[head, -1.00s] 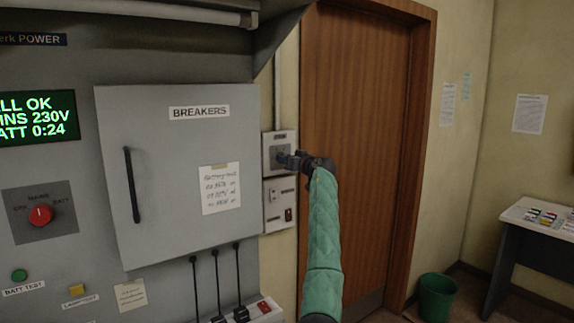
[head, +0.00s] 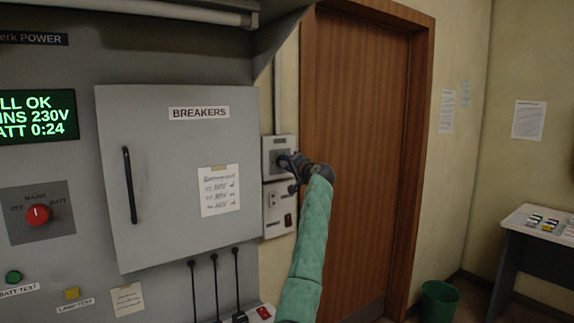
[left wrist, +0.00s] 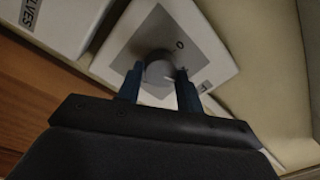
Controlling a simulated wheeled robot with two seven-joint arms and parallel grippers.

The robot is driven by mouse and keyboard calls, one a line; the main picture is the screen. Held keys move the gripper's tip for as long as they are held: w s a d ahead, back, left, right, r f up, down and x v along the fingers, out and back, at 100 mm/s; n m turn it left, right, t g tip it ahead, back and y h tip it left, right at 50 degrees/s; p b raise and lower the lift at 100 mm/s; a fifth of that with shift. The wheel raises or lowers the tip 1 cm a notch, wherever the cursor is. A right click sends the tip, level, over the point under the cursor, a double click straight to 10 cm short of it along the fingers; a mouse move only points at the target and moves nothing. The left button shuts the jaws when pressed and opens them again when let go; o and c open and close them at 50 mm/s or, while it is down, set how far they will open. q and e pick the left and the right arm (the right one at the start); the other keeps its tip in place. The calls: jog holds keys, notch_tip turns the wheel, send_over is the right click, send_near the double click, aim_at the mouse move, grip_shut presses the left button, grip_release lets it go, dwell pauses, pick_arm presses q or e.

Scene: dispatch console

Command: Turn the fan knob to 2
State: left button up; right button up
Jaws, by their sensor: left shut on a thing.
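The fan knob (left wrist: 158,70) is a round grey knob on a white wall plate, seen close in the left wrist view. A "0" mark shows beside it on the plate; the other marks are too dark or hidden to read. My left gripper (left wrist: 160,82) has one finger on each side of the knob and is shut on it. In the head view the knob's plate (head: 270,145) is on the wall between the breaker cabinet and the door. My left gripper (head: 283,161) hides the knob there. My right gripper is not in view.
A second switch box (head: 272,212) sits just below the fan plate. The grey breaker cabinet (head: 150,170) stands close on the left, and the wooden door (head: 355,160) is on the right. A red knob (head: 38,214) is on the panel at far left.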

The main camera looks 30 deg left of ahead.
pick_arm(q)
jog(key=shift+m+t+p, duration=0.5)
jog(key=shift+m+p, duration=1.65)
jog(key=shift+m, duration=3.05)
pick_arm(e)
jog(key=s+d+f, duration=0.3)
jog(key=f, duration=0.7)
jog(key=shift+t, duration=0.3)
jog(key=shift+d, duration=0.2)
pick_arm(q)
jog(key=o, duration=1)
jog(key=shift+f, duration=0.1)
